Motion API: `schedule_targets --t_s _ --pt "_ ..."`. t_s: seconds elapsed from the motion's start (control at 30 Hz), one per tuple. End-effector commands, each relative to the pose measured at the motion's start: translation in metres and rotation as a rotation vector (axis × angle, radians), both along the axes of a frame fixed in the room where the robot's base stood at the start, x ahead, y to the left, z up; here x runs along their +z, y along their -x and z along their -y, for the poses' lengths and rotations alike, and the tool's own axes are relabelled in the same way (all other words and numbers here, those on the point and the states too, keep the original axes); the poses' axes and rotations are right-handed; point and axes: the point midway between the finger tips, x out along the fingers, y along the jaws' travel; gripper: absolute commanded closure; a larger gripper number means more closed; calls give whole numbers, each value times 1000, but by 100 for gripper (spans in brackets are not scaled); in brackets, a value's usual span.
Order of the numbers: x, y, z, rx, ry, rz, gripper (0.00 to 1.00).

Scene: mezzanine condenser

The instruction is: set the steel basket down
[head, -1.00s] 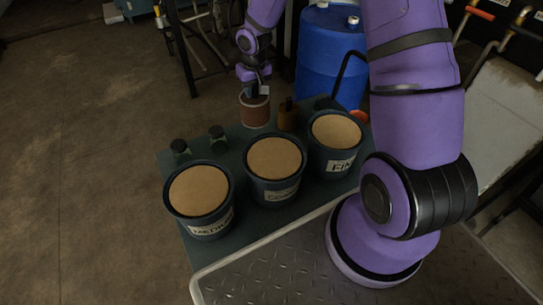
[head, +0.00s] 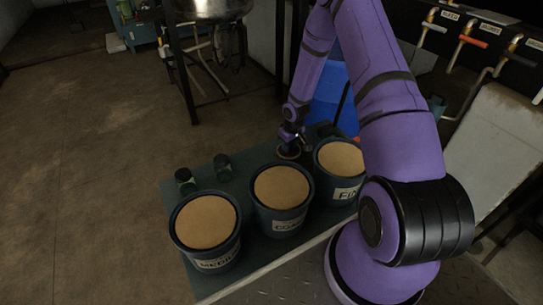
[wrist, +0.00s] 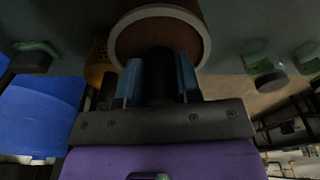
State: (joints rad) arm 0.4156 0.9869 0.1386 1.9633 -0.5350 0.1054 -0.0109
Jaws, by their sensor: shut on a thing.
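The steel basket (wrist: 203,22) looks like a reddish-brown cylinder with a pale rim. A dark upright grip stands at it. In the wrist view my gripper (wrist: 160,78) has its blue-padded fingers closed on either side of this dark grip. In the head view my gripper (head: 290,140) is over the basket's round top (head: 289,154), behind the middle and right tubs. The basket's lower part is hidden, so I cannot tell whether its base touches the green board (head: 240,174).
Tubs labelled medium (head: 206,222), coarse (head: 282,187) and fine (head: 340,158) stand in front. A yellow perforated item (wrist: 97,62) is close beside the basket. Two small dark-capped jars (head: 185,178) (head: 222,164) stand left. A blue barrel (wrist: 40,115) stands nearby.

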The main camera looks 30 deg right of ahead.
Motion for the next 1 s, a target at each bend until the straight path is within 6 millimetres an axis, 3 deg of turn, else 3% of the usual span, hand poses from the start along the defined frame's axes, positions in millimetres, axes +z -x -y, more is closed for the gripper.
schedule_targets --t_s 0.3,0.5,0.8,1.0 --pt "-7 -69 -28 -2 -1 2 100" --pt "-10 -100 -41 -1 0 1 100" --pt "-13 -118 -48 -3 -1 0 100" --pt "-43 -116 -48 -3 -1 -1 100"
